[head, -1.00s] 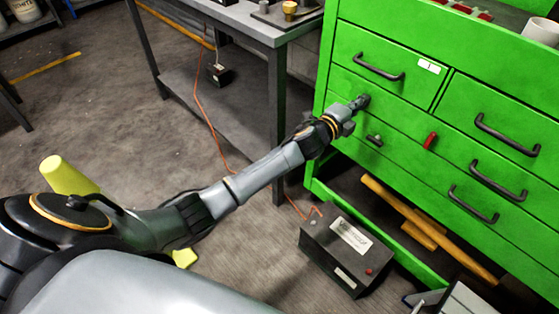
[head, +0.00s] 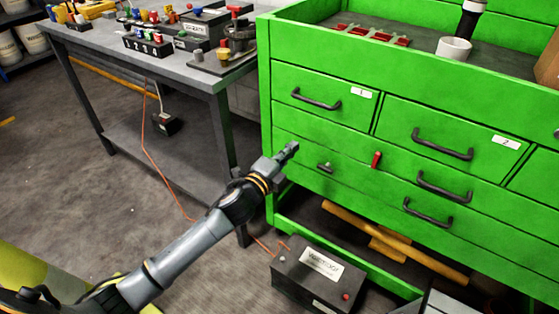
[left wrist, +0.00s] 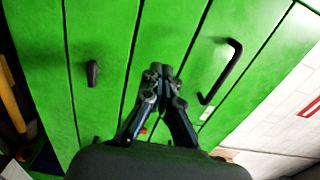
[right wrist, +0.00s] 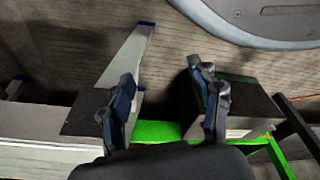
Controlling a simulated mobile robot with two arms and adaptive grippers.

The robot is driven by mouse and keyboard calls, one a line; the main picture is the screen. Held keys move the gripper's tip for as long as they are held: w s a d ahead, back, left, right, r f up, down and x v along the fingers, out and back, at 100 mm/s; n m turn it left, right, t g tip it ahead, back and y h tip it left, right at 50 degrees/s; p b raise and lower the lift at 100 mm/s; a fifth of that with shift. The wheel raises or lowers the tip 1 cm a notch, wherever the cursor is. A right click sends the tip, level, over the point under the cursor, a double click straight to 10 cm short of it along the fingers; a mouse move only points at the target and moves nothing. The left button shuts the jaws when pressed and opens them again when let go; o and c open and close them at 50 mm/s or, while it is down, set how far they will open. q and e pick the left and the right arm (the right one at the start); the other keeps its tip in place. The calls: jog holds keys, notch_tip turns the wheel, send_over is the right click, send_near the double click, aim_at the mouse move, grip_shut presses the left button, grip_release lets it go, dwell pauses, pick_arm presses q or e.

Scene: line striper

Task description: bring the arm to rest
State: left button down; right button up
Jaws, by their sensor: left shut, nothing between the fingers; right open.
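My left arm comes in from the lower left in the head view. Its gripper (head: 288,151) is shut and empty, in front of the green drawer cabinet (head: 335,136). In the left wrist view the closed fingertips (left wrist: 161,72) point at the drawer fronts, with a black handle (left wrist: 222,72) to their right. I cannot tell whether they touch the cabinet. My right gripper (right wrist: 163,90) shows only in the right wrist view. It is open, fingers apart, above the floor and a dark flat surface.
A grey workbench (head: 150,62) with several coloured parts stands left of the cabinet. A black battery-like box (head: 318,274) sits on the floor by the cabinet's lower green rail. A white cup (head: 454,48) and red parts (head: 372,36) are on the cabinet top.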

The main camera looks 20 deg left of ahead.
pick_arm(q)
jog(key=s+a+f+n+g+y, duration=0.25)
jog(key=s+f+n, duration=0.35)
jog(key=f, duration=0.5)
jog(key=s+a+f+n+g+y, duration=0.1)
jog(key=s+a+f+n+g, duration=0.2)
jog(key=s+f, duration=0.75)
jog(key=s+a+f+n+g+y, duration=0.15)
jog(key=s+f+n+g, duration=0.35)
jog(key=f, duration=0.8)
jog(key=s+d+f+n+g, duration=0.1)
jog(key=s+f+n+g, duration=0.1)
jog(key=s+f, duration=0.5)
jog(key=s+d+f+n+g, duration=0.1)
jog(key=s+f+n+g, duration=0.2)
jog(key=s, duration=0.8)
jog(key=s+a+r+p, duration=0.2)
jog(key=s+p, duration=1.3)
jog(key=s, duration=0.1)
jog(key=shift+a+r+g, duration=0.2)
jog(key=shift+g, duration=0.25)
pick_arm(e)
jog(key=s+d+r+g, duration=0.1)
jog(key=s+d+r, duration=0.1)
jog(key=s, duration=1.3)
jog(key=shift+d+r, duration=0.2)
jog(key=shift+d, duration=0.2)
pick_arm(q)
jog(key=shift+s, duration=0.1)
